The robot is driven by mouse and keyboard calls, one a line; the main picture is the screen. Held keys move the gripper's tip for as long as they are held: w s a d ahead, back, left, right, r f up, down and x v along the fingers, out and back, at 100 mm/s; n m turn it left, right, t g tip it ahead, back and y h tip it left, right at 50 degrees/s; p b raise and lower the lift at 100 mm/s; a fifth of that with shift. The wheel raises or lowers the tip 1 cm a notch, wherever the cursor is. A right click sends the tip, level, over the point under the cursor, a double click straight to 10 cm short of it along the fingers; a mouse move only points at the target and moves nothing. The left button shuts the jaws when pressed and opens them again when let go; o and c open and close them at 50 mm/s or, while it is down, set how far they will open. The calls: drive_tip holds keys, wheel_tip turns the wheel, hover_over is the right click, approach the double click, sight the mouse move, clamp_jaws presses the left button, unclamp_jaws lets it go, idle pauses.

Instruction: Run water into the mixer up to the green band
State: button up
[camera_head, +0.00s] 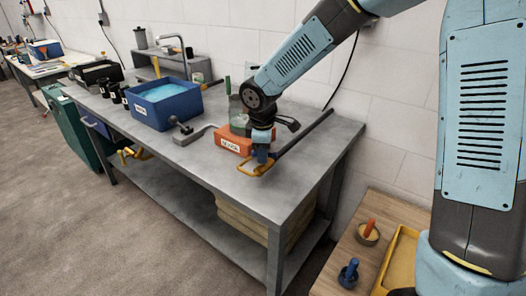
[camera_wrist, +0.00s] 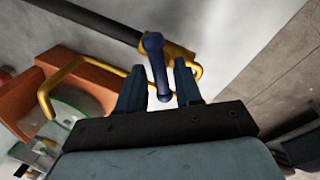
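A clear vessel with green on it (camera_head: 238,118), apparently the mixer, stands on an orange base (camera_head: 228,142) with a white label. The wrist view shows its green part (camera_wrist: 75,100) and the orange base (camera_wrist: 90,72) at left. The lever sits by a yellow fitting (camera_wrist: 185,58) at the end of a dark pipe (camera_wrist: 85,15). The water level cannot be made out.
A yellow bent bar (camera_head: 250,170) lies close to my gripper, beside the orange base. A blue tub (camera_head: 150,112) of light-blue liquid and a grey lever fixture (camera_head: 190,132) stand farther left. A wooden table (camera_head: 345,255) with a yellow tray (camera_head: 400,258) is at front right.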

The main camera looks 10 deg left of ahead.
clamp_jaws()
drive_tip(key=shift+a+r+m, duration=0.1)
drive_tip(key=shift+m, duration=0.3)
drive_tip(key=shift+m+h, duration=0.3)
drive_tip(key=shift+m, duration=0.9)
drive_tip(key=shift+w+m, duration=0.15)
drive_tip(key=shift+m, duration=1.35)
drive_tip(key=shift+o, duration=0.8)
unclamp_jaws()
drive_tip(key=shift+h, duration=0.3)
